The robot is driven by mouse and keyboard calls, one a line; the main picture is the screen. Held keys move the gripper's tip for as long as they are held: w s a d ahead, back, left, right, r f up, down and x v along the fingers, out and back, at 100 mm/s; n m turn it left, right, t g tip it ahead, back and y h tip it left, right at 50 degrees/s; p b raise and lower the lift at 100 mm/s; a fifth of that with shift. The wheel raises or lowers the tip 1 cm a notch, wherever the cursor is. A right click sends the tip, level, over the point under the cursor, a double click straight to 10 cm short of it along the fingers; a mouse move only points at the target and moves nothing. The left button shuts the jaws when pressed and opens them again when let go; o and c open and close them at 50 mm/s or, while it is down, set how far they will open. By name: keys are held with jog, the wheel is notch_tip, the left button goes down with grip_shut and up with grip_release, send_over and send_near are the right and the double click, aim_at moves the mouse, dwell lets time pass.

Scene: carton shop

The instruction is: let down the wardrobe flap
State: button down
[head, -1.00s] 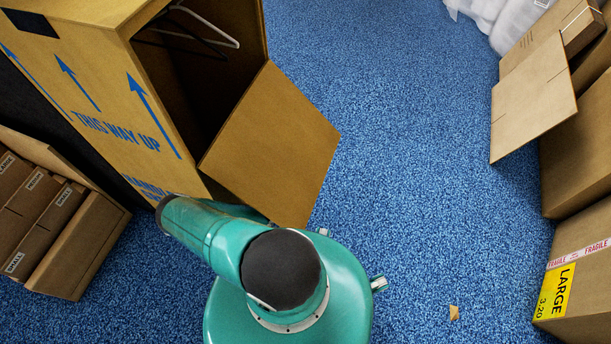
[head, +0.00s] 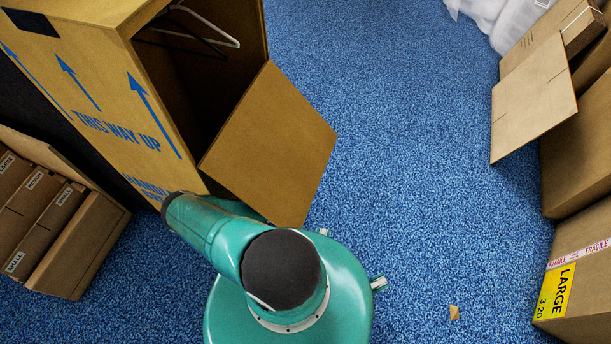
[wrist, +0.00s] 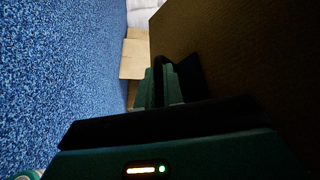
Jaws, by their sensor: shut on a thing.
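The wardrobe carton (head: 95,75) stands upright at the upper left of the head view. Its flap (head: 270,145) leans out from the open front at a slant, over the carpet. In the wrist view the flap (wrist: 230,50) is a dark brown board filling the right side. My gripper (wrist: 165,78) is at the flap's edge in that view, shut on it; the exact contact is in shadow. In the head view my gripper is hidden behind my arm and the flap.
Hangers (head: 195,28) hang inside the wardrobe. A box of small cartons (head: 75,245) stands at the left. Large cartons (head: 575,275) and an open-flapped box (head: 530,105) line the right. Blue carpet (head: 430,170) between is clear, except for a small brown scrap (head: 454,312).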

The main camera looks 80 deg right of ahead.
jog(key=w+f+m, duration=0.2)
jog(key=w+f, duration=0.1)
jog(key=w, duration=0.3)
jog(key=shift+d+f+y, duration=0.2)
jog(key=shift+d+y, duration=0.1)
jog(key=shift+d, duration=0.05)
jog(key=shift+w, duration=0.1)
jog(key=c, duration=1.5)
grip_release()
jog(key=shift+a, duration=0.15)
